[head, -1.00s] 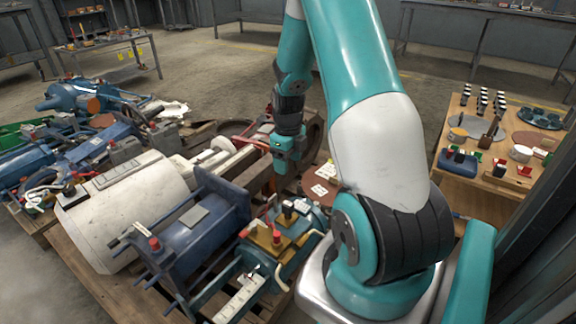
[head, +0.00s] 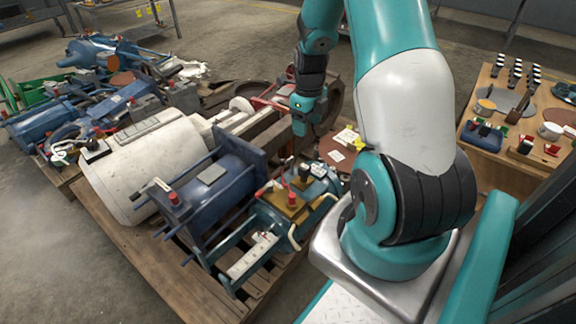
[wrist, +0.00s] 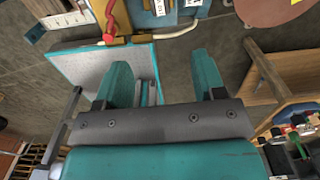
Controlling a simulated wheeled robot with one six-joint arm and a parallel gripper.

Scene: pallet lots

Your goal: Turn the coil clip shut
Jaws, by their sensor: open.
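I cannot tell for sure which part is the coil clip. A red lever (head: 291,192) stands on a brass plate (head: 287,209) on a teal-blue machine near the pallet's right side. In the wrist view a red hooked lever (wrist: 109,18) with a brass piece (wrist: 122,40) shows at the upper left, beyond the fingers. My gripper (wrist: 163,75) is open and empty there, apart from the lever. In the head view my gripper (head: 302,126) hangs behind the teal-blue machine, and its fingertips are not clear.
A blue frame machine (head: 212,185) and a white drum (head: 145,172) crowd the wooden pallet (head: 150,255). A wooden table (head: 487,157) with small parts stands at the right. Concrete floor is open at the lower left.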

